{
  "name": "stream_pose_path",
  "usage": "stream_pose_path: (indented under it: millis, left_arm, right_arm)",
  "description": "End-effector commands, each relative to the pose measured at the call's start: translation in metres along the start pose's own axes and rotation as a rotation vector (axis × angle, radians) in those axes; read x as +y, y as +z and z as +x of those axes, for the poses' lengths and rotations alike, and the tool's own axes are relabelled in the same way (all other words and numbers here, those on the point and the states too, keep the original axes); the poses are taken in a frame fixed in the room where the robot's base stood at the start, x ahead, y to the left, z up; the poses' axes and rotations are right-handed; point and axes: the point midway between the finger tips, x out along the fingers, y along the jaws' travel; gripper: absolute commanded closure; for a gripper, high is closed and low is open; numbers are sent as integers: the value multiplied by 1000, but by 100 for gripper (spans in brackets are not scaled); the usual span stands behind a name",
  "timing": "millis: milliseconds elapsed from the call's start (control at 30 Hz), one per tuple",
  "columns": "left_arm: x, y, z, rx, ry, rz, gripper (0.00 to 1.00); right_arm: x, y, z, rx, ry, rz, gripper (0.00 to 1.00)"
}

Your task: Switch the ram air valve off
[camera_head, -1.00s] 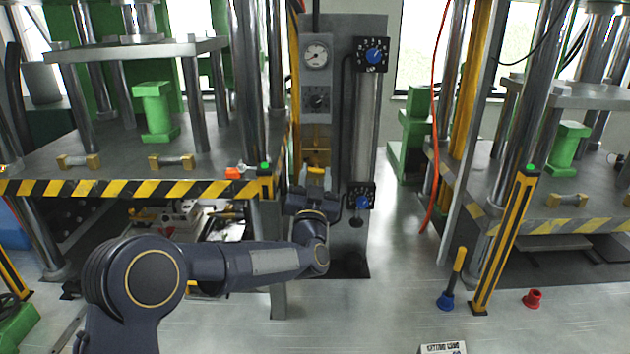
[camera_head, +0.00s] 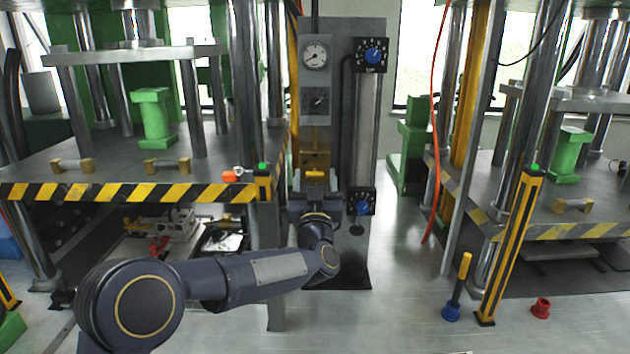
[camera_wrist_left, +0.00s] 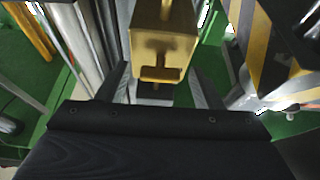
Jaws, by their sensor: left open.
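A grey upright panel (camera_head: 381,150) stands between two presses. On its lower left part is a brass-yellow valve block (camera_head: 315,157) with a yellow piece (camera_head: 315,174) below it. My left gripper (camera_head: 316,183) is in front of the yellow piece, fingers pointing at the panel. No label says which control is the ram air valve. My right gripper is not in view.
The panel carries a gauge (camera_head: 315,56), a dark dial (camera_head: 318,100), an upper blue knob (camera_head: 375,54) and a lower blue knob (camera_head: 362,208) just right of my gripper. The left press table (camera_head: 110,160) has a striped edge close to my arm. An orange hose (camera_head: 433,150) hangs right.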

Motion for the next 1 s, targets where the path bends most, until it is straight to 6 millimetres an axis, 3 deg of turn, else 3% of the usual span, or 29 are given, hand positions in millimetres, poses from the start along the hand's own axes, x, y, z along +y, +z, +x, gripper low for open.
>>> stream_pose_path:
  millis: [167, 600, 1000]
  left_arm:
    - [0, 1, -5, 0, 1, 0, 40]
    - [1, 2, -71, 0, 2, -1, 40]
    - [0, 0, -78, 0, 0, 0, 40]
  right_arm:
    - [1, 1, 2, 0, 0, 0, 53]
    - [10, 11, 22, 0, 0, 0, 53]
    - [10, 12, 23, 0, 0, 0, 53]
